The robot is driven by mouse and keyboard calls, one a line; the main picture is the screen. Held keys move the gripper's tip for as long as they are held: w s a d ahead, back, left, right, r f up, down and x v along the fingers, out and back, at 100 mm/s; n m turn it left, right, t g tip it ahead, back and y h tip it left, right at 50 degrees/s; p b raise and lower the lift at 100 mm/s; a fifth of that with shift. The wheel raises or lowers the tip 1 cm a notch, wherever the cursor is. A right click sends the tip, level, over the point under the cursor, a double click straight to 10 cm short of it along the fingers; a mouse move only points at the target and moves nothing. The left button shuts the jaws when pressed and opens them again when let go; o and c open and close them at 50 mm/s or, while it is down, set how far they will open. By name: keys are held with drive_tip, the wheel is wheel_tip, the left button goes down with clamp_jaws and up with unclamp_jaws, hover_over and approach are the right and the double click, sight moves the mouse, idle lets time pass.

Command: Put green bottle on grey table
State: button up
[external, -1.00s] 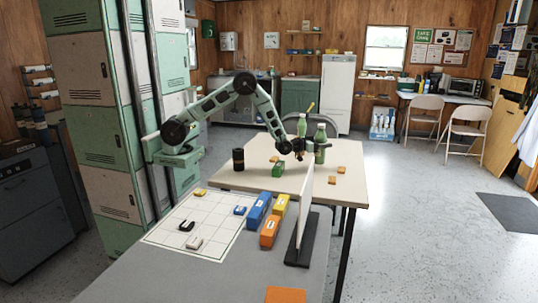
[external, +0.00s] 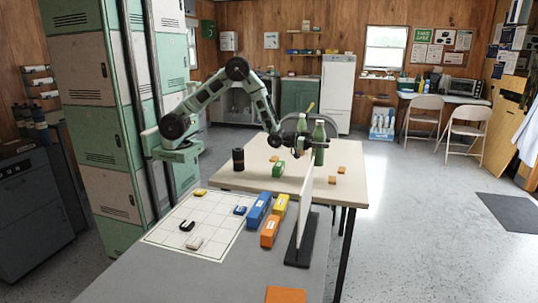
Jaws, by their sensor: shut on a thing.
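A green bottle (external: 319,152) stands upright at the right side of the beige table, just behind the white upright panel. My gripper (external: 314,146) reaches it from the left and is shut on it at mid-height. I cannot tell whether its base touches the beige top. A second green bottle (external: 302,123) shows behind my gripper, its lower part hidden. The grey table (external: 150,277) is in the foreground, with a white grid sheet on its left part.
The white panel (external: 306,205) stands on a black foot at the grey table's right side. Blue (external: 258,210), yellow and orange blocks lie beside it. The beige table (external: 225,178) holds a black can (external: 238,160), a green block (external: 278,168) and small orange pieces. The grey table's front is mostly clear.

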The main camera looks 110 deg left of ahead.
drive_tip(key=s+d+f+m+g+h+p, duration=0.15)
drive_tip(key=s+d+m+g+h, duration=0.45)
drive_tip(key=d, duration=0.6)
drive_tip(key=s+d+m+g+h+p, duration=0.15)
drive_tip(key=s+d+m+h, duration=0.25)
drive_tip(key=s+d+h, duration=0.55)
drive_tip(key=s+d+r+m+g+h+p, duration=0.1)
drive_tip(key=s+d+m+g, duration=0.35)
drive_tip(key=s, duration=0.25)
drive_tip(key=s+d+r+m+g+p, duration=0.1)
drive_tip(key=s+d+m+g+p, duration=0.15)
drive_tip(key=s+g, duration=0.35)
drive_tip(key=s+d+r+m+g+h+p, duration=0.1)
drive_tip(key=s+d+m+g, duration=0.3)
drive_tip(key=s, duration=0.4)
wheel_tip(320, 180, down, 10)
drive_tip(key=shift+s+a+g, duration=0.2)
drive_tip(key=shift+s+g, duration=0.05)
drive_tip(key=shift+g, duration=0.05)
drive_tip(key=shift+f+y, duration=0.15)
drive_tip(key=shift+y, duration=0.1)
